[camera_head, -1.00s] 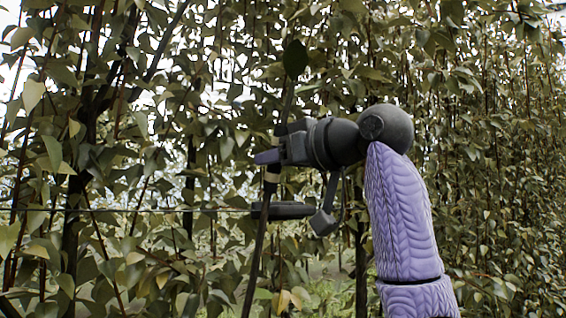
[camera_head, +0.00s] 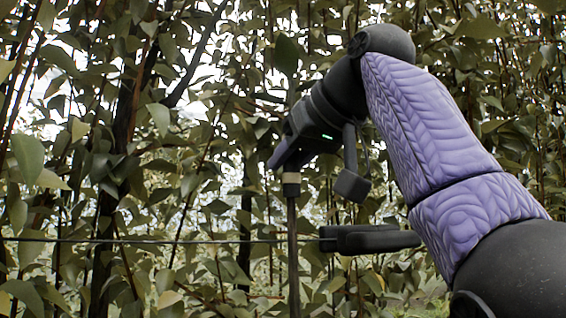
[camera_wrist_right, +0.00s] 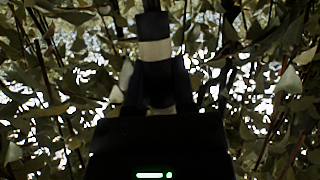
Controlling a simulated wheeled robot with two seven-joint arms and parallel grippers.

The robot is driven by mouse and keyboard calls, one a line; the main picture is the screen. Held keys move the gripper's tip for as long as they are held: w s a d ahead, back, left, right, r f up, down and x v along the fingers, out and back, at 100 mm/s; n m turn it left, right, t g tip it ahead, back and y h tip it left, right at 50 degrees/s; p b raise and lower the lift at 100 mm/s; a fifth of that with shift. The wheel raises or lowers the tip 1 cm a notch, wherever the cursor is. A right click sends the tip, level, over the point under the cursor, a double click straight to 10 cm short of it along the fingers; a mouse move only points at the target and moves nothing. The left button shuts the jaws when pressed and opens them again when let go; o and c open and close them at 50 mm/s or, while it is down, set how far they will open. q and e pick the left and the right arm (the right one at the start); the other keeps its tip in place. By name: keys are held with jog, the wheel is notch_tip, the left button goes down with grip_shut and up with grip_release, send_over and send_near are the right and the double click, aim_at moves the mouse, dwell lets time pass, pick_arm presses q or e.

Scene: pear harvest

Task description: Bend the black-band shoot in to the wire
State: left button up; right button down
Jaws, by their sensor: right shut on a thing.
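The black-band shoot (camera_head: 292,225) stands nearly upright in the head view, with a black band (camera_head: 291,190) and a pale band just above it. My right gripper (camera_head: 280,152) is shut on the shoot just above the bands; its body hides the shoot there. A dark leaf (camera_head: 287,55) shows above it. In the right wrist view the shoot's pale band (camera_wrist_right: 155,50) lies straight ahead of the gripper, with dark parts above and below it. The wire (camera_head: 150,240) runs level below the gripper. Whether the shoot touches the wire I cannot tell. My left gripper is not in view.
A dark, flat, clip-like piece (camera_head: 370,238) sits at wire height, right of the shoot, with a gap between them. A dark trunk (camera_head: 120,150) stands left. Dense leaves and thin shoots fill the background.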

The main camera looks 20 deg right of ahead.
jog(key=shift+r, duration=0.15)
jog(key=c, duration=0.9)
grip_release()
jog(key=o, duration=0.5)
jog(key=shift+w, duration=0.3)
jog(key=shift+s, duration=0.15)
jog(key=shift+s, duration=0.35)
jog(key=v, duration=0.9)
jog(key=shift+d, duration=0.1)
